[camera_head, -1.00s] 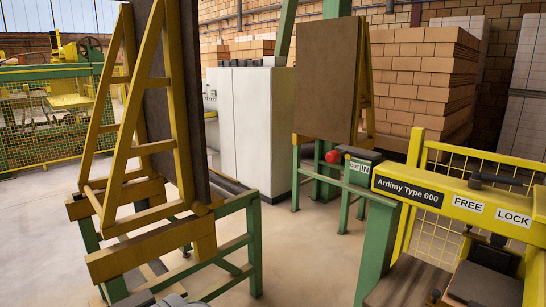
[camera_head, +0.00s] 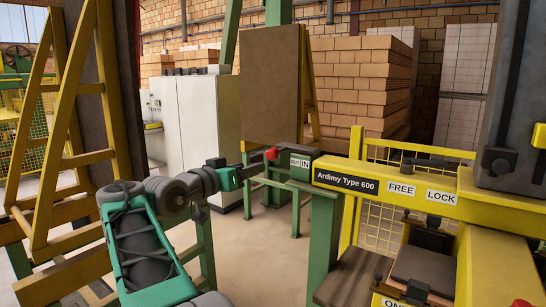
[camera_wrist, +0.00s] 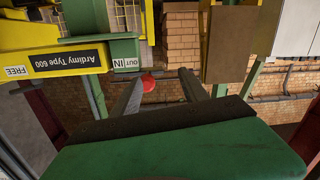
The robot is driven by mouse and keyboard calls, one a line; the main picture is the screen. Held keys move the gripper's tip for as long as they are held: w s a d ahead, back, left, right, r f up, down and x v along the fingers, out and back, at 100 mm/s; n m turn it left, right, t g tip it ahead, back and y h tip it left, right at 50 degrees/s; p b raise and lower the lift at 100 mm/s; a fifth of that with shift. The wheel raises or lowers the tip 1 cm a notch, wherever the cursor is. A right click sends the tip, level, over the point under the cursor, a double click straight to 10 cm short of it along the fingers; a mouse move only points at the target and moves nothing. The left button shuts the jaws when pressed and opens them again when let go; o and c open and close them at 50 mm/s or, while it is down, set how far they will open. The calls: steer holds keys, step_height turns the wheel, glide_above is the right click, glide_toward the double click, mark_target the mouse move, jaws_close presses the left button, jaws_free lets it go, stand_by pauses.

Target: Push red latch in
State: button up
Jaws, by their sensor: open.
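The red latch (camera_head: 271,153) is a round red knob at the left end of a green box (camera_head: 300,150) that carries an OUT/IN label (camera_head: 299,162). My gripper (camera_head: 257,166) is just left of the knob at the end of my outstretched arm. In the wrist view, which is upside down, my gripper (camera_wrist: 160,75) has its two dark fingers spread apart and empty. The red latch (camera_wrist: 148,84) shows between them, nearer the left finger. I cannot tell whether a finger touches it.
A yellow beam (camera_head: 385,188) marked Ardimy Type 600, FREE and LOCK runs right from the green box. A green post (camera_head: 323,245) stands below it. A brown board (camera_head: 270,85) and stacked bricks (camera_head: 360,85) stand behind. Open floor (camera_head: 262,250) lies below the latch.

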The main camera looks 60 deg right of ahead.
mark_target(269, 155)
steer(key=s+r+g, duration=0.1)
steer(key=s+d+r+m+g, duration=0.1)
steer(key=shift+s+d+r, duration=0.1)
steer(key=shift+s+r, duration=0.2)
steer(key=shift+r, duration=0.05)
steer(key=p+x, duration=0.2)
steer(key=x, duration=0.4)
steer(key=shift+d, duration=0.4)
jaws_close()
stand_by(0.6)
